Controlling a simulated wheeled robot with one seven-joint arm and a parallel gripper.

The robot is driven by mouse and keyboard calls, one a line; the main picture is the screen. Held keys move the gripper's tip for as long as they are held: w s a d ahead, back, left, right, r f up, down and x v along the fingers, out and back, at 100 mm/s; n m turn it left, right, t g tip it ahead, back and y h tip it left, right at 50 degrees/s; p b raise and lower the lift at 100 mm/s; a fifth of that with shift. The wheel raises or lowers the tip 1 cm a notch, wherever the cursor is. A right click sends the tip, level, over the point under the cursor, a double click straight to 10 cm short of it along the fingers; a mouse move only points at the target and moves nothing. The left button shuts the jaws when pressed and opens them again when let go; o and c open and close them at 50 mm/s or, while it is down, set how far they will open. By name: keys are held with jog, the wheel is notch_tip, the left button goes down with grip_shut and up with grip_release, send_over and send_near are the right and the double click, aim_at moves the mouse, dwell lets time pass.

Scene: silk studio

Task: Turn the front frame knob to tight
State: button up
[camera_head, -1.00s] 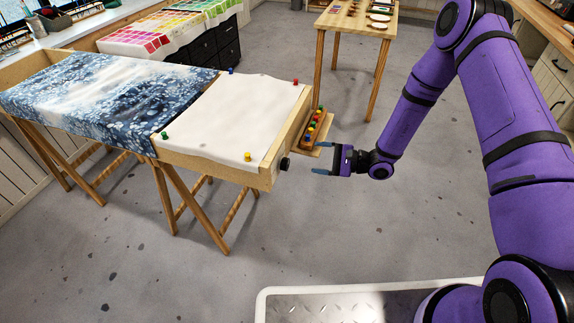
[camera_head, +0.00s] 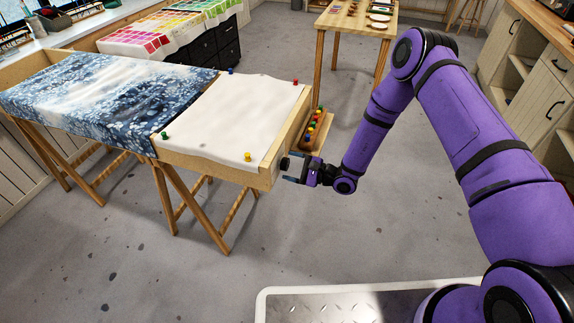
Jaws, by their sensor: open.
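The wooden stretching frame (camera_head: 215,172) stands on trestle legs, with white cloth (camera_head: 225,115) pinned on its right part. The black front frame knob (camera_head: 284,163) is on the frame's right end, near the front corner. My gripper (camera_head: 289,170) is open at that end, with its fingers pointing left toward the frame. In the picture the fingers lie around or just in front of the knob. I cannot tell whether they touch it. The knob is partly hidden, and its setting is too small to read.
Blue patterned cloth (camera_head: 95,95) covers the frame's left part. A wooden table (camera_head: 330,20) stands behind. The grey floor in front is clear.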

jog(key=shift+x, duration=0.95)
jog(key=c, duration=0.9)
jog(key=shift+c, duration=0.2)
jog(key=shift+m, duration=0.3)
jog(key=m, duration=0.6)
jog(key=shift+d, duration=0.1)
jog(key=m, duration=0.3)
jog(key=shift+m, duration=2.1)
